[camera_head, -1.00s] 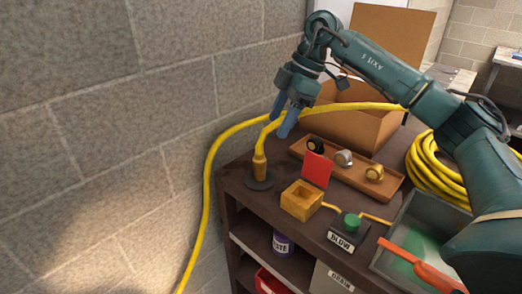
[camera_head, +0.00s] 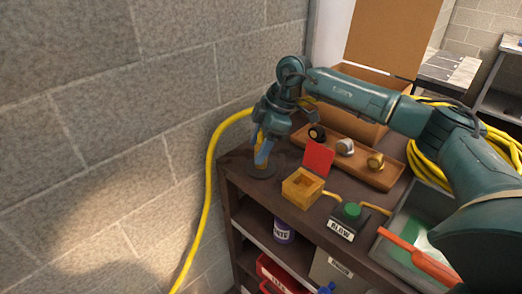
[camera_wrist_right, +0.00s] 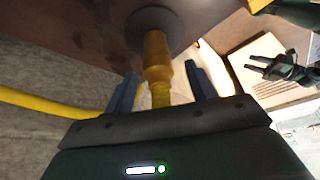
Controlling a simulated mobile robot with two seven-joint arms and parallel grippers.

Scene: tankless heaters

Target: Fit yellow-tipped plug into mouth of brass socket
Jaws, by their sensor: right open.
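The yellow-tipped plug seems to be the yellow end fitting (camera_wrist_right: 157,58) of the yellow hose, standing on a round dark base (camera_head: 263,168) on the brown shelf top. My right gripper (camera_head: 262,152) is low over it, fingers pointing down. In the right wrist view its two fingers (camera_wrist_right: 162,90) are apart, one on each side of the hose just behind the fitting, with gaps visible. The brass socket (camera_head: 376,161) is the rightmost of three round fittings on the wooden tray. My left gripper is not in the head view.
A grey bin (camera_head: 385,243) holds an orange-handled tool. A cardboard box (camera_head: 375,78) stands behind; a block wall (camera_head: 120,110) is left.

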